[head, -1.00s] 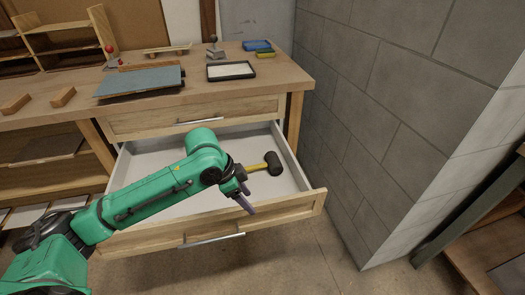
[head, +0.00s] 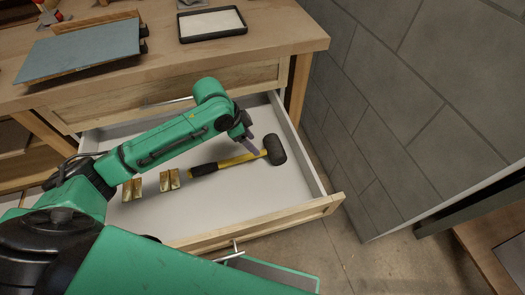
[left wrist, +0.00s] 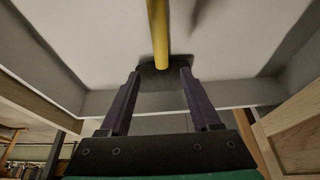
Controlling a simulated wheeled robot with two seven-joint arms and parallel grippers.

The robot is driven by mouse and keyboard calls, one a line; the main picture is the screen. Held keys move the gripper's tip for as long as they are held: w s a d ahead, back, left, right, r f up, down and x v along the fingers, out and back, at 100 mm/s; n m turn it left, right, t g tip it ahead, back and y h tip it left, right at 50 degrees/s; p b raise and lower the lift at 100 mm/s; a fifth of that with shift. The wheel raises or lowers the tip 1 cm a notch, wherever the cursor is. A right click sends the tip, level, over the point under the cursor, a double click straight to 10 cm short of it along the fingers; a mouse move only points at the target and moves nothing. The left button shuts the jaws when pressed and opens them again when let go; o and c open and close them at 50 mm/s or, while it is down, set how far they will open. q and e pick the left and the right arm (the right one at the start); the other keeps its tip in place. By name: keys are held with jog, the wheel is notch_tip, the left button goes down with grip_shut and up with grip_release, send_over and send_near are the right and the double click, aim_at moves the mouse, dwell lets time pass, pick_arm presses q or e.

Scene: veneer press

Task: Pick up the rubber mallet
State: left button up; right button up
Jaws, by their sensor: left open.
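The rubber mallet lies in the open drawer (head: 225,210), with a black head (head: 276,151), a yellow handle (head: 236,160) and a black grip (head: 203,169) pointing left. My left gripper (head: 252,145) is open above the drawer, near the mallet's head and the head end of the handle. In the left wrist view the yellow handle (left wrist: 158,35) runs up from the dark head, which shows between and beyond the two open fingers (left wrist: 160,76). I cannot tell the gap in height. My right gripper is not in view.
Pairs of brass pieces (head: 169,180) lie in the drawer left of the mallet. The drawer's front panel (head: 270,222) and right wall (head: 298,145) bound the space. The workbench top (head: 270,42) is above and behind. A grey block wall (head: 400,110) stands at the right.

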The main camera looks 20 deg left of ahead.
aim_at(262, 152)
pick_arm(q)
jog(key=b+x, duration=0.1)
jog(key=x, duration=0.6)
jog(key=shift+w+d+f, duration=0.1)
jog(key=shift+w+f, duration=0.1)
jog(key=shift+c, duration=0.6)
grip_shut()
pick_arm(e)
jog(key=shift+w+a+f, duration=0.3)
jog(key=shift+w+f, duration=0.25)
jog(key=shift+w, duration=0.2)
pick_arm(q)
jog(key=shift+r, duration=0.1)
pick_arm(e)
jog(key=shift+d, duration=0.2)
